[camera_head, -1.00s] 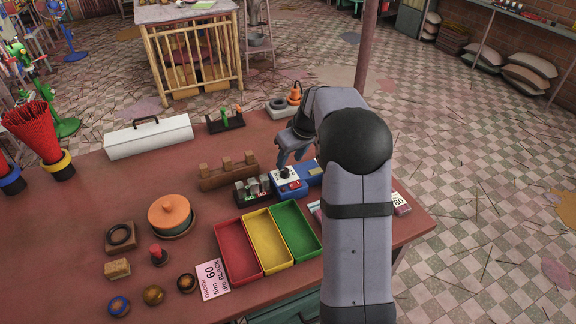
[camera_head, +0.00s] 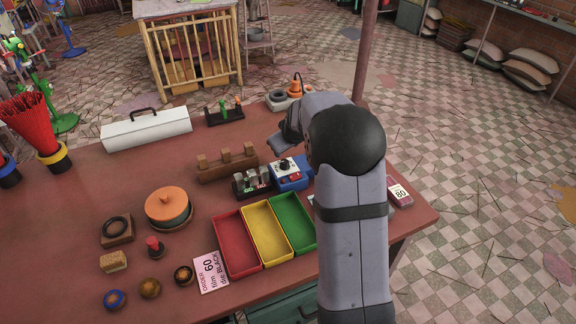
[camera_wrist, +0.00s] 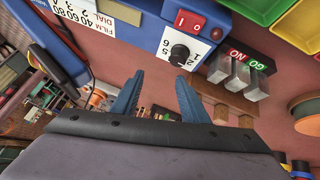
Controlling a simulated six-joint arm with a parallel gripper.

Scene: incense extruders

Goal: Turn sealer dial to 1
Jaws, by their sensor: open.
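The sealer is a blue box (camera_head: 292,183) near the middle of the table. Its white top plate carries a black round dial (camera_head: 284,166). In the wrist view the dial (camera_wrist: 180,53) has printed numbers around it, and a red rocker switch (camera_wrist: 188,20) sits beside it. I cannot tell surely which number the dial points to. My gripper (camera_wrist: 158,95) is open and empty, its two blue-grey fingers apart from the dial and below it in the wrist picture. In the head view my arm partly hides the gripper.
A film-and-dial label (camera_wrist: 78,28) is on the blue housing. Metal GO/NO blocks (camera_head: 252,182) stand left of the sealer, and a wooden rack (camera_head: 227,165) beyond them. Red, yellow and green trays (camera_head: 237,243) lie in front. An order card (camera_head: 209,272) reads 60.

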